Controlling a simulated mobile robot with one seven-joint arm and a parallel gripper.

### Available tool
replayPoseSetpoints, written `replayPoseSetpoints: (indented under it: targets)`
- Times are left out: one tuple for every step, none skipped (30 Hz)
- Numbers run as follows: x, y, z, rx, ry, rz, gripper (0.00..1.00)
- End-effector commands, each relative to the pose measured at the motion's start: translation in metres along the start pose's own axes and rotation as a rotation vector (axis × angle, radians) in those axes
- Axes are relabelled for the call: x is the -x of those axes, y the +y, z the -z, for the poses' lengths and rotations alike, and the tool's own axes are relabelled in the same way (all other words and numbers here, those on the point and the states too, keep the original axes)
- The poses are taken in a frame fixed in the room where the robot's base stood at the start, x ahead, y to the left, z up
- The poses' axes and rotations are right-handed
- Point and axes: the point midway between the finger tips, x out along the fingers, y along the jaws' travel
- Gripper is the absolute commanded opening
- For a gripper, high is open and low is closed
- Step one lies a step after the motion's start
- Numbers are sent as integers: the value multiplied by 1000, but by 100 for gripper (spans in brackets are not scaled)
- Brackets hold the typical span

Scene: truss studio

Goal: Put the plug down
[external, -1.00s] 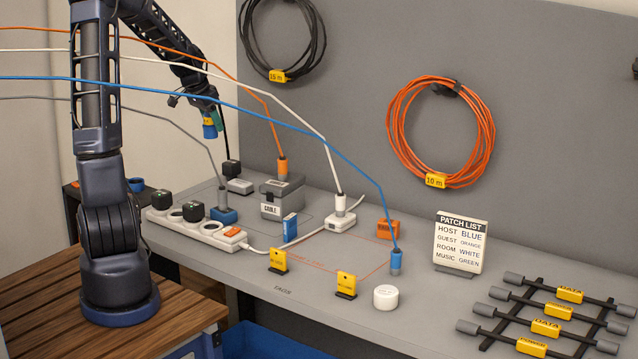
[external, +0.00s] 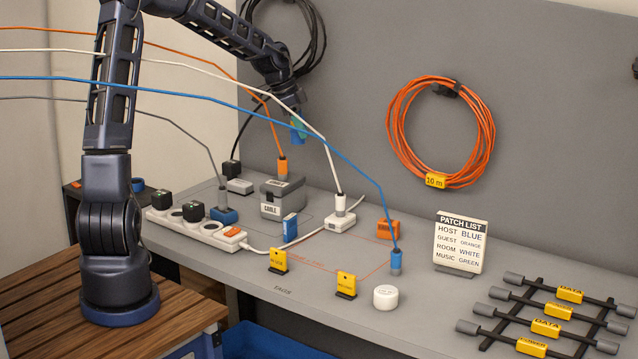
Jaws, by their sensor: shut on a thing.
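My gripper (external: 297,118) is raised in the air above the back of the bench, right of the grey cable box. It is shut on a small blue-ended plug (external: 298,136), which points down and is clear of the bench. The fingers and part of the plug are small and hard to make out. A black cable (external: 251,120) runs from a black plug (external: 232,168) at the back left up towards my gripper; its upper end is hard to trace.
A grey box (external: 283,199), a white power strip (external: 212,233) and a white socket block (external: 341,222) stand on the bench (external: 330,285). Orange, white and blue (external: 345,158) cables cross the air near my gripper. The blue cable's plug (external: 396,261) stands near the bench front.

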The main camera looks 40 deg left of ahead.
Motion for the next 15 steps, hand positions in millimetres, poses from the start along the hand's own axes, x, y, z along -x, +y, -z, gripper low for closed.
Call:
replayPoseSetpoints:
  targets:
    - [-7, 11, 18, -44, 1, -19, 15]
    - [-10, 17, 27, -69, 1, -29, 15]
    - [-16, 26, 38, -103, 0, -43, 15]
    - [-19, 32, 48, -129, 0, -53, 15]
    - [-22, 38, 56, -153, 0, -62, 15]
    - [-27, 48, 68, -187, 0, -76, 15]
    - [-30, 56, 76, -213, 0, -87, 15]
    - [-34, 63, 85, -237, 0, -97, 15]
    - [-38, 73, 97, -271, 0, -111, 15]
    - [-42, 80, 105, -295, 1, -120, 15]
    - [-45, 89, 113, -322, 1, -130, 15]
    - [-49, 100, 123, -355, 0, -143, 15]
    - [-52, 108, 131, -379, 0, -154, 15]
    - [-56, 116, 139, -404, 1, -164, 15]
    - [-60, 127, 149, -437, 1, -177, 15]
